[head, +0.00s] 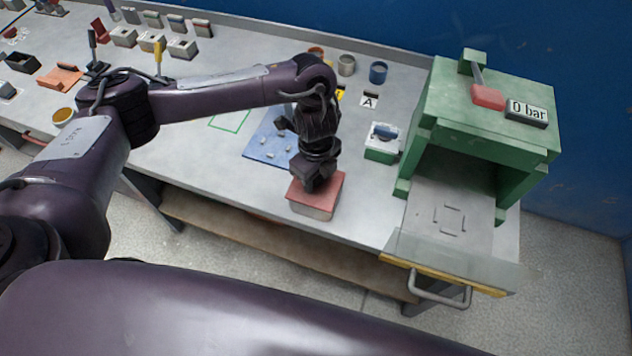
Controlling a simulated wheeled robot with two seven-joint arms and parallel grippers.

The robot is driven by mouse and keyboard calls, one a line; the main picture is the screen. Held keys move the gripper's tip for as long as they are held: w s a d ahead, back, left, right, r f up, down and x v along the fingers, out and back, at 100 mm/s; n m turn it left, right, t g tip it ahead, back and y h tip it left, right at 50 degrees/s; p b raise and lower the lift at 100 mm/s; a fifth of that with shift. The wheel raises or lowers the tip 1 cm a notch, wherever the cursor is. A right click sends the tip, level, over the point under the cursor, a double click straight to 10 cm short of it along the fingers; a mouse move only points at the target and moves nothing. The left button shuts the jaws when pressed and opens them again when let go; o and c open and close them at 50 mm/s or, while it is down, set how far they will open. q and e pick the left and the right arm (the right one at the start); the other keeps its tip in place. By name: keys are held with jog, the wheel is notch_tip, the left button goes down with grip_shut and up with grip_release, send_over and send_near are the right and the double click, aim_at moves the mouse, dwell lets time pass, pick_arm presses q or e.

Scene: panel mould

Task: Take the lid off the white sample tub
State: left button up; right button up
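No tub in view is plainly white with a lid. A small green box with a white top and a blue piece on it (383,144) stands to the right. I cannot tell which is the sample tub. My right gripper is not in view.
A green press (492,115) with a red piece and a "0 bar" sign stands on the right, its tray pulled forward. A blue mat (262,146) with small pieces lies behind-left of my gripper. Several cups, including a blue one (378,73), stand at the back.

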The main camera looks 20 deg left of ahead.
pick_arm(q)
jog(key=c, duration=0.6)
jog(key=shift+o, duration=0.2)
jog(key=shift+r, duration=0.1)
